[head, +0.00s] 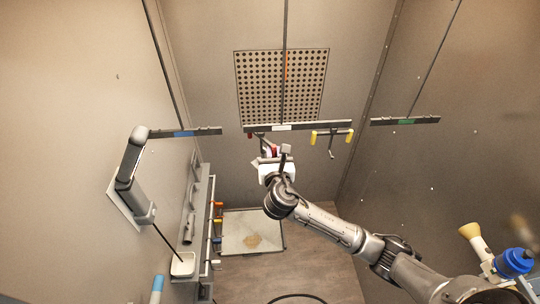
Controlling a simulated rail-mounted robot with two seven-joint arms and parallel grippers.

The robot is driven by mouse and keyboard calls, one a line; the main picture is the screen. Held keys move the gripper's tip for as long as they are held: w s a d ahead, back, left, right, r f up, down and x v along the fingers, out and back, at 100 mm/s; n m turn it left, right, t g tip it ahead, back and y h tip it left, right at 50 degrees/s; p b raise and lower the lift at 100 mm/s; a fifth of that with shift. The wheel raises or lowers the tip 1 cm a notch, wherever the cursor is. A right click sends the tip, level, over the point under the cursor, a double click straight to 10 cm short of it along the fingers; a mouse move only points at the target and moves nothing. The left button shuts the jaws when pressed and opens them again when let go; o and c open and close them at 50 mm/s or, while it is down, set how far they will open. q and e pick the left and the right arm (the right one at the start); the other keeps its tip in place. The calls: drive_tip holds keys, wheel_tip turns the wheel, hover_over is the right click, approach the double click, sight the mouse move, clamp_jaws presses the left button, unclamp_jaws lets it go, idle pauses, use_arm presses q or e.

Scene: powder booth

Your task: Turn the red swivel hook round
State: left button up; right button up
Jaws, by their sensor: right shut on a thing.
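The red swivel hook (250,135) hangs under the left half of the middle hanging bar (310,126). One red end shows below the bar, and more red shows right at my gripper. The rest of the hook is hidden behind the gripper. My right gripper (268,158) reaches up from the lower right and is shut on the red hook, just below the bar. The fingertips are small, so the exact grip is hard to see. My left gripper is not in view.
A yellow-ended hook (331,138) hangs close to the right on the same bar. Other bars hang left (185,132) and right (405,121). A perforated panel (282,65) is behind. A rack (200,215) stands along the left wall, and a tray (235,225) lies on the floor.

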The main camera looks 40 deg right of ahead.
drive_tip(key=shift+w+d, duration=0.35)
drive_tip(key=shift+d, duration=0.45)
drive_tip(key=shift+w+d, duration=0.35)
drive_tip(key=shift+d, duration=0.5)
drive_tip(key=shift+w+d, duration=0.35)
drive_tip(key=shift+d, duration=0.45)
drive_tip(key=o, duration=0.7)
drive_tip(key=shift+v, duration=4.55)
